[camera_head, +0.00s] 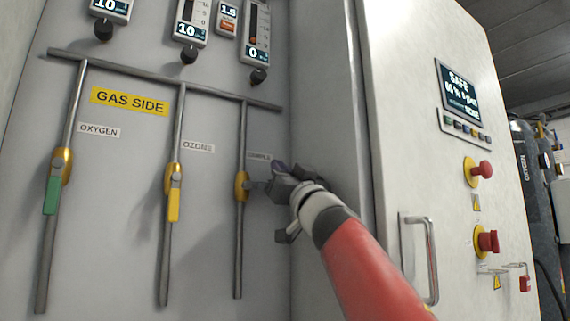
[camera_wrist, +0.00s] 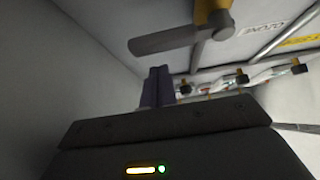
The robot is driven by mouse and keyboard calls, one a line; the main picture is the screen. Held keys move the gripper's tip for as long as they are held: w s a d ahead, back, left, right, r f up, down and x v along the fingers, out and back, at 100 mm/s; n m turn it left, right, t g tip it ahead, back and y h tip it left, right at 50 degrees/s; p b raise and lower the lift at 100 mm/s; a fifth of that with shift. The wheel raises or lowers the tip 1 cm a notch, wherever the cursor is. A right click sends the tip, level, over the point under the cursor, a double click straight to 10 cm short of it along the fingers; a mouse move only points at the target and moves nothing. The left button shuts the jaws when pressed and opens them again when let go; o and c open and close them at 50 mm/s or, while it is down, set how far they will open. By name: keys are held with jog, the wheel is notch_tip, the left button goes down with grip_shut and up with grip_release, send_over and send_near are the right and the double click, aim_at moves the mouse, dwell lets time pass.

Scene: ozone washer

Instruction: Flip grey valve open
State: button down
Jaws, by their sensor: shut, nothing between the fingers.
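The grey valve has a brass body (camera_head: 242,186) on the right-hand pipe, under a partly covered label. Its grey lever (camera_wrist: 180,37) sticks out sideways, across the pipe, and in the head view it points right, toward my gripper. My gripper (camera_head: 279,168) is just right of the valve, close to the panel and the cabinet side. In the wrist view the dark purple fingers (camera_wrist: 157,88) are together and empty. They show below the lever with a visible gap in that picture. In the head view the hand partly hides the lever's end.
An oxygen valve with a green lever (camera_head: 52,195) and an ozone valve with a yellow lever (camera_head: 174,205) are to the left, levers hanging down along their pipes. Gauges with black knobs (camera_head: 258,76) are above. The white cabinet (camera_head: 400,140) stands close at right, with a handle (camera_head: 430,262).

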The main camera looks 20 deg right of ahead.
notch_tip(320, 180, down, 3)
jog(key=shift+r+b, duration=0.15)
jog(key=shift+b, duration=0.7)
